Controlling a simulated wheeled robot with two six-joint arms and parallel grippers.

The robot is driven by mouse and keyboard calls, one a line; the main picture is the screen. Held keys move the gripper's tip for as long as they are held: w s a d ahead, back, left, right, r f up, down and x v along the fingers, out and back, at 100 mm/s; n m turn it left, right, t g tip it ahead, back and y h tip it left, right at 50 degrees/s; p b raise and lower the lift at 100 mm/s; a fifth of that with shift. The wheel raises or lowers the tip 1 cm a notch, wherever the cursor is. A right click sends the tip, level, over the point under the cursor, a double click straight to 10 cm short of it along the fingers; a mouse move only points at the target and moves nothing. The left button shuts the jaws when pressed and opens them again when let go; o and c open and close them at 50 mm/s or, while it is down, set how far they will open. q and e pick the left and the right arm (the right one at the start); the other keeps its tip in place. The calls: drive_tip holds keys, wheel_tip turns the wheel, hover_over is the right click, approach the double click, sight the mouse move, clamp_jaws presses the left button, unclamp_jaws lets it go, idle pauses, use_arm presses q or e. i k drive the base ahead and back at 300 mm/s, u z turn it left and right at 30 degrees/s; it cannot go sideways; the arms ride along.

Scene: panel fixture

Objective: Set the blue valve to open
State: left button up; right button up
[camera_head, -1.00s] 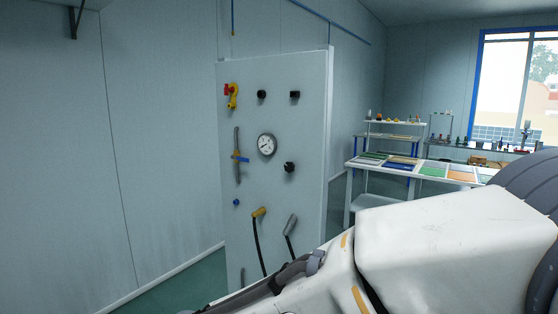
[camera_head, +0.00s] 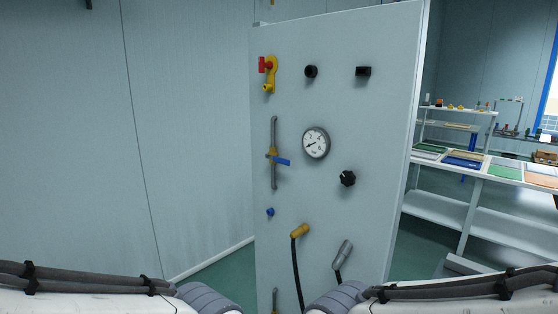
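The blue valve (camera_head: 282,161) is a small blue lever on a vertical grey pipe (camera_head: 274,130) at the left part of the panel (camera_head: 335,200). A yellow-brown fitting sits at the lever's base. The lever points right and slightly down, across the pipe. My two arms show along the bottom edge, left and right, below the valve and apart from it. Neither gripper is in view.
The panel also carries a red and yellow valve (camera_head: 268,72), a round gauge (camera_head: 316,142), black knobs (camera_head: 348,178), a blue knob (camera_head: 270,212), and two hose fittings (camera_head: 300,231). A white table (camera_head: 500,172) with coloured trays stands at the right.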

sight(281, 160)
drive_tip(key=k, duration=0.6)
drive_tip(key=u, duration=0.5)
drive_tip(key=i, duration=1.45)
drive_tip(key=z, duration=0.25)
